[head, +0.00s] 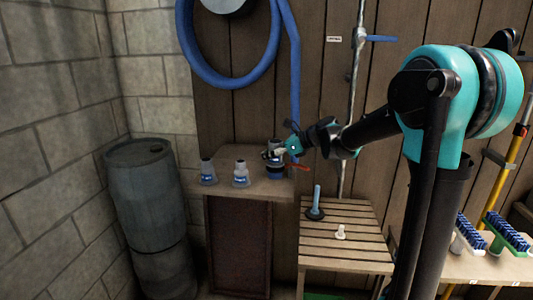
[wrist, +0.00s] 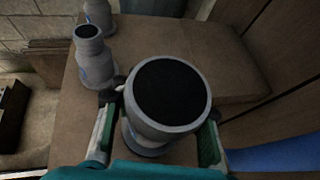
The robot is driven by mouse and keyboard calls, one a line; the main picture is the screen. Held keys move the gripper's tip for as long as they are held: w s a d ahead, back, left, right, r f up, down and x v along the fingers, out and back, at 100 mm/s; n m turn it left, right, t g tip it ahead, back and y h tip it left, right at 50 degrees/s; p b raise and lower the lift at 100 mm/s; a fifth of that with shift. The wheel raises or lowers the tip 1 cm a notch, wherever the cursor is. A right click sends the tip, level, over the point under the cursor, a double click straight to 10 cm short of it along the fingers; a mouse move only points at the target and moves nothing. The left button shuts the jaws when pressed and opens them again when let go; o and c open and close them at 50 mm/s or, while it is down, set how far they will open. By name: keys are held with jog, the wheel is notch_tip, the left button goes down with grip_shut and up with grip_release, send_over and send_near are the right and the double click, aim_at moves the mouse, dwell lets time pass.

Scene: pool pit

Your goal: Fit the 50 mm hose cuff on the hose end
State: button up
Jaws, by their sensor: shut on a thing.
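Three grey hose cuffs with blue bands are at the cabinet top. Two stand upright on the left, the left one (head: 208,172) and the middle one (head: 241,174); both also show at the upper left of the wrist view. My gripper (head: 277,152) is shut on the right-hand, wide-mouthed cuff (wrist: 151,131), with one finger on each side and its dark opening facing the wrist camera. I cannot tell whether its base touches the cabinet top. No size marking is readable. The blue hose (head: 296,95) hangs down the wall behind my gripper; its end is hidden.
A slatted bench (head: 340,258) to the right holds a blue-handled tool (head: 317,205) and a small white fitting (head: 341,232). A barrel (head: 148,200) stands left; brushes (head: 468,235) lie far right.

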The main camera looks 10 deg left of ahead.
jog(key=shift+f, duration=0.45)
dwell(0.4)
dwell(0.3)
jog(key=o, duration=1.4)
jog(key=shift+o, duration=0.5)
jog(key=o, duration=0.4)
jog(key=shift+o, duration=0.2)
jog(key=v, duration=1.1)
jog(key=shift+d, duration=0.1)
